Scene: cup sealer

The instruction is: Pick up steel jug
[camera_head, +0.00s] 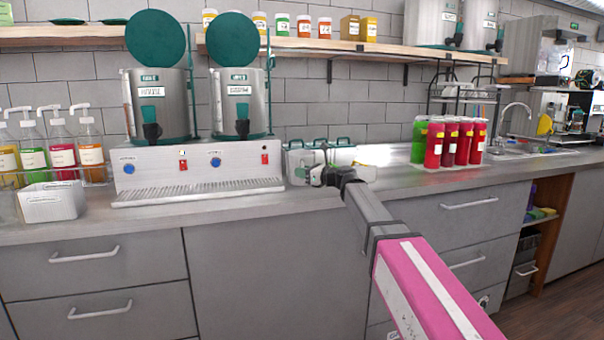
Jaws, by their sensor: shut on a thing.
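Steel jugs (297,160) with green handles stand close together on the counter, just right of the dispenser machine. My arm reaches in from the lower right. My gripper (318,175) is at the front of this group, shut on a steel jug. The gripper and wrist cover part of the jugs, so the exact grip is hidden. I cannot tell whether the held jug is clear of the counter.
A steel machine with two dispensers (198,172) stands left of the jugs. Red and green bottles (450,142) stand to the right. A white bin (50,202) and pump bottles (62,147) are at far left. The counter (400,182) has free room before the bottles.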

